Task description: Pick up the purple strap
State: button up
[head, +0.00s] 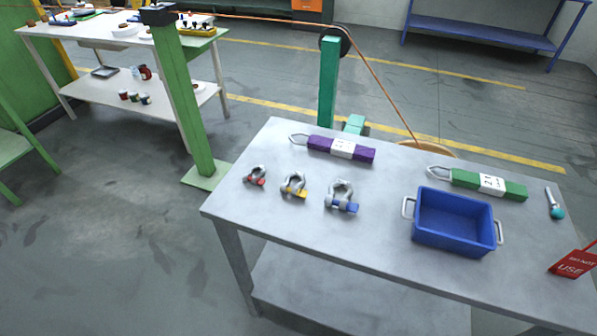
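The purple strap (323,147) lies folded flat near the back edge of the grey metal table (270,228). It has a white label around its middle and a pale loop at its left end. A green strap (508,189) with a similar white label and loop lies further right on the same table. My gripper is not in this view.
Three shackles with red (255,175), yellow (293,185) and blue (341,197) pins sit in front of the purple strap. A blue bin (453,220) with side handles stands right of them. A red sign (574,261) is at the right.

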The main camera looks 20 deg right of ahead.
aim_at(348, 150)
jog(key=i+j+u, duration=0.2)
jog(key=u, duration=0.15)
jog(key=i+j+u, duration=0.15)
jog(key=i+u, duration=0.2)
jog(key=i+l+z, duration=0.25)
jog(key=i, duration=0.15)
jog(key=i+j+z, duration=0.1)
jog(key=i+z, duration=0.2)
jog(key=i, duration=0.15)
